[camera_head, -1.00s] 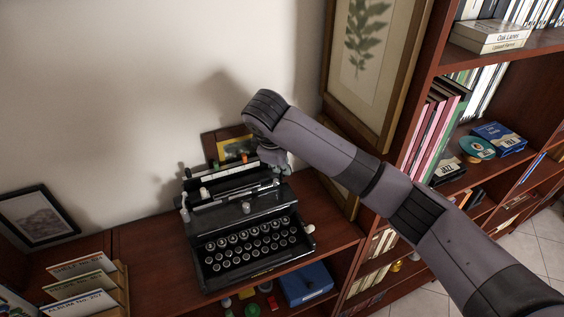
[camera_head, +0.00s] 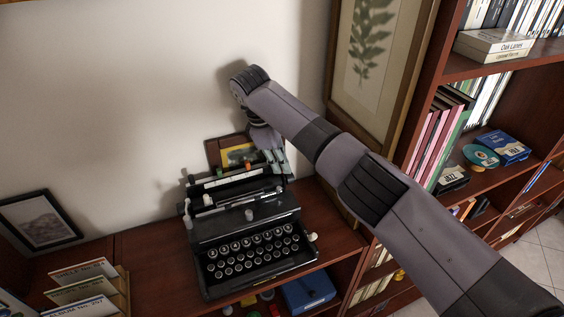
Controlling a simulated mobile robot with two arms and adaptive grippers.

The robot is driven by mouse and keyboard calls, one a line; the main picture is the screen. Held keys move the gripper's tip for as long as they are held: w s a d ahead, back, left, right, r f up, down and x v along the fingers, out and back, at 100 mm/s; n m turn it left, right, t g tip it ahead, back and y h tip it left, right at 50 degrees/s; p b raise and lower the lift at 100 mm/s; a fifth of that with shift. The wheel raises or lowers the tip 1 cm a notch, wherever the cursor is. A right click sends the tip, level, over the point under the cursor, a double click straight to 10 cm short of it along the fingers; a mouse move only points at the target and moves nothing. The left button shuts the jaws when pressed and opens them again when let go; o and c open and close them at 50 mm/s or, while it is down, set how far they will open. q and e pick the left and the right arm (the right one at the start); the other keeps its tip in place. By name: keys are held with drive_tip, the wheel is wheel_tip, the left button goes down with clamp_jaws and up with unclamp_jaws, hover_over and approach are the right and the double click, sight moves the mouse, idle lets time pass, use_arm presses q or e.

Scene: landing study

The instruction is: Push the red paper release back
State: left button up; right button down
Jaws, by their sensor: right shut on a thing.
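The black typewriter (camera_head: 232,232) stands on the wooden shelf top with its keys towards me. A small orange-red tab (camera_head: 248,164) stands up on its carriage (camera_head: 225,181), left of my right gripper, and may be the paper release. A small green tab (camera_head: 219,172) stands further left. My right gripper (camera_head: 281,170) reaches down behind the right end of the carriage. It is shut on a small part there, which its fingers hide, so I cannot tell which part. My left gripper is not in view.
A tall framed fern print (camera_head: 375,75) and a bookcase (camera_head: 440,60) stand at the right. A record rack (camera_head: 123,288) is at lower left.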

drive_tip(key=c, duration=1.6)
unclamp_jaws()
drive_tip(key=v, duration=1.2)
